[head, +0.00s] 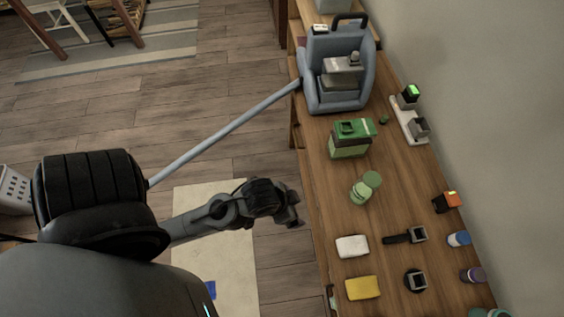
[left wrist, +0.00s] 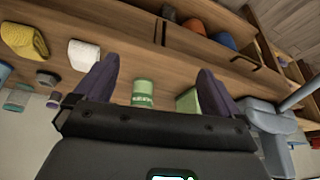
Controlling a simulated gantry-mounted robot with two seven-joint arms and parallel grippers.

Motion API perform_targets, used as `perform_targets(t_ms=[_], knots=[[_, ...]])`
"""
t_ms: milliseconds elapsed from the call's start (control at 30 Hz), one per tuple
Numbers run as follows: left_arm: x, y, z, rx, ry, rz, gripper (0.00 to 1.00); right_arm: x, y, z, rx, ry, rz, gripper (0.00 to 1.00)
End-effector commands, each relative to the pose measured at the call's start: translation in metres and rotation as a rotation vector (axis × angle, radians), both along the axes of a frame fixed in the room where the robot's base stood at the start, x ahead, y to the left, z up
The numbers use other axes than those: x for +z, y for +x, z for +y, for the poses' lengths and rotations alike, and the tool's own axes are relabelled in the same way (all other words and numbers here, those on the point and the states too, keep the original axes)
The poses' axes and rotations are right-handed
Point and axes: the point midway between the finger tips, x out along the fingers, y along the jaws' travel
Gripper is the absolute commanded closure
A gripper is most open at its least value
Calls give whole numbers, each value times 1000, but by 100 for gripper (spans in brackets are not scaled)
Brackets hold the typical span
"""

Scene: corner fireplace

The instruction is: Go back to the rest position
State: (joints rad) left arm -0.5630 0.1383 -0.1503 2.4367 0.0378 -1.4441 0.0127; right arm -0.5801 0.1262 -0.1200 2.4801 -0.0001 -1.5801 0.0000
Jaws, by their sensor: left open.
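My left gripper (head: 293,208) is at the end of the grey arm coming in from the left, just left of the wooden counter's edge. Its two dark purple fingers show spread apart in the left wrist view (left wrist: 156,88), with nothing between them held. A green canister (left wrist: 143,92) appears beyond the gap between the fingers. In the head view, the green canister (head: 360,193) stands on the counter, to the right of the gripper and apart from it. My right gripper is not in view.
The wooden counter (head: 330,215) holds a blue-grey caddy (head: 337,95), a green box (head: 350,142), a white cloth (head: 352,246), a yellow cloth (head: 362,288) and several small items. A blue-grey pole (head: 225,132) slants over the floor to the caddy. A pale mat (head: 215,265) lies beneath my arm.

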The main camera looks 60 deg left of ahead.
Motion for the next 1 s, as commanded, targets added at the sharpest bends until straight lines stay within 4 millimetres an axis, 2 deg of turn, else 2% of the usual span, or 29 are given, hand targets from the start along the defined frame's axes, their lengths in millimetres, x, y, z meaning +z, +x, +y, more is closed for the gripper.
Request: perform_targets(t_ms=[100,200,533,667,867,1000], knots=[[4,-17,6,-6,21,71,3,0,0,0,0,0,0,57],[6,-24,9,-10,31,99,3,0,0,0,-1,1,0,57],[6,-25,9,-11,32,105,3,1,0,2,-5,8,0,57],[13,-24,9,-11,32,104,3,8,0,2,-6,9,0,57],[44,-24,9,-11,32,104,3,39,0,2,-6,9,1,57],[82,-24,9,-11,32,104,3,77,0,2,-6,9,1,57]])
